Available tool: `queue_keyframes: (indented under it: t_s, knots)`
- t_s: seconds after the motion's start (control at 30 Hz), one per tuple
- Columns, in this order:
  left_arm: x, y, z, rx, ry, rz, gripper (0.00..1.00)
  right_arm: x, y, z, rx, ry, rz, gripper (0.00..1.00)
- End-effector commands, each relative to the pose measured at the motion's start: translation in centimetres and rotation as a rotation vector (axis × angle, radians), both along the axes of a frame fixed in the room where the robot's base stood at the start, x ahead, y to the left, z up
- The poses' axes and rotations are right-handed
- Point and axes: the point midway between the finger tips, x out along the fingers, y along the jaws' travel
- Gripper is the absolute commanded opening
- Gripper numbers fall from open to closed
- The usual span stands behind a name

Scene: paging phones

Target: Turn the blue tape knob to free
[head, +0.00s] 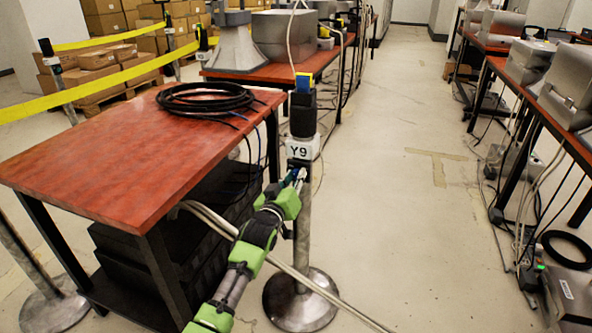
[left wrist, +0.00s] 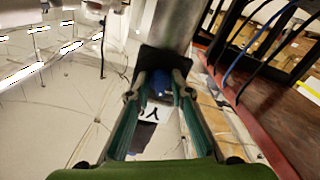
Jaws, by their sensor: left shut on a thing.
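A blue knob (left wrist: 160,83) shows between the fingertips of my left gripper (left wrist: 160,92) in the left wrist view. It sits by a dark block on the grey metal post (head: 303,235), just below the white label marked Y9 (head: 301,150). In the head view my left gripper (head: 297,178) reaches up to the post from below, at the label's lower side. Its fingers are shut on the knob. The fingers hide part of the knob, and its exact turn angle cannot be told. My right gripper is not in view.
The post has a black head with a blue and yellow piece (head: 303,83) on top. A red-topped table (head: 110,160) with a black cable coil (head: 207,98) stands close on the left. Yellow barrier tape (head: 90,90) runs behind it. The aisle floor (head: 400,200) is clear.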

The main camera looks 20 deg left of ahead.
Motion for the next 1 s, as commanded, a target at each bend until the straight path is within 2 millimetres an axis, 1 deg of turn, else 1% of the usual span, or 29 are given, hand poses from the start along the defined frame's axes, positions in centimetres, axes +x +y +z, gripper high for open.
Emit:
queue_keyframes:
  t_s: [0.03, 0.07, 0.13, 0.4, 0.43, 0.53, 0.7, 0.83, 1.0]
  knots:
    - [0.0, 0.0, 0.0, -0.037, 0.008, 0.001, 0.00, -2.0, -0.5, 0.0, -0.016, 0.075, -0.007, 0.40]
    - [0.0, -0.1, 0.0, -0.058, 0.009, 0.001, 0.00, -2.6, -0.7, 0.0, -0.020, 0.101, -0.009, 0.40]
    - [0.0, 0.0, 0.0, -0.106, 0.009, 0.001, 0.00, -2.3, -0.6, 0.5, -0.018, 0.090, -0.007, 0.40]
    - [0.0, 0.0, -0.1, -0.277, 0.015, 0.001, 0.00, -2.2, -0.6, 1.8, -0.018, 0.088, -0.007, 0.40]
    - [0.0, 0.0, -0.1, -0.293, 0.016, 0.001, 0.00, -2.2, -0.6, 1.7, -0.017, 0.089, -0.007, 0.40]
    - [0.0, 0.0, -0.1, -0.339, 0.017, 0.001, 0.00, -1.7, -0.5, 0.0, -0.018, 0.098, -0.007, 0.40]
    - [0.0, 0.0, -0.2, -0.391, 0.018, 0.001, 0.00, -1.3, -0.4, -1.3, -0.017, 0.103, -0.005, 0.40]
    - [0.0, 0.0, -0.2, -0.410, 0.018, 0.000, 0.00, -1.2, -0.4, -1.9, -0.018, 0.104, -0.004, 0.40]
    - [0.0, 0.0, -0.3, -0.418, 0.019, 0.000, 0.00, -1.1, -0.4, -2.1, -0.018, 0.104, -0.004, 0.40]
